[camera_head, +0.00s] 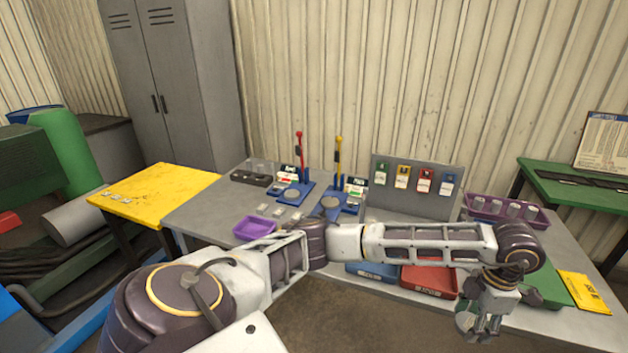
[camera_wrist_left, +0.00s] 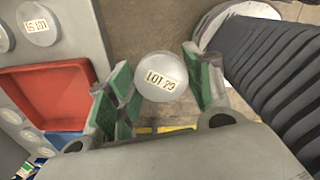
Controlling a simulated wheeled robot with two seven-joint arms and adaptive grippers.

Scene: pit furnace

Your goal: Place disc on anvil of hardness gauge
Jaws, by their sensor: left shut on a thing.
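My left gripper (camera_head: 490,322) is over the bench's front right edge. In the left wrist view its green-padded fingers (camera_wrist_left: 160,92) are shut on a round grey disc (camera_wrist_left: 158,68) with a white lot label. The disc (camera_head: 465,321) shows partly beside the fingers in the head view. Two blue-based gauges stand at the back of the bench, far left of my gripper: one with a red lever (camera_head: 299,150), one with a yellow lever (camera_head: 339,155). Each has a round grey plate on its base. I cannot tell from their small signs which is the hardness gauge. My right gripper is out of view.
A purple tray (camera_head: 254,229) and small pale pieces lie left on the grey bench (camera_head: 205,217). A panel (camera_head: 378,190) with coloured tags stands behind my forearm. A red tray (camera_head: 431,279) and a purple rack (camera_head: 480,212) are near the gripper. My arm crosses the bench front.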

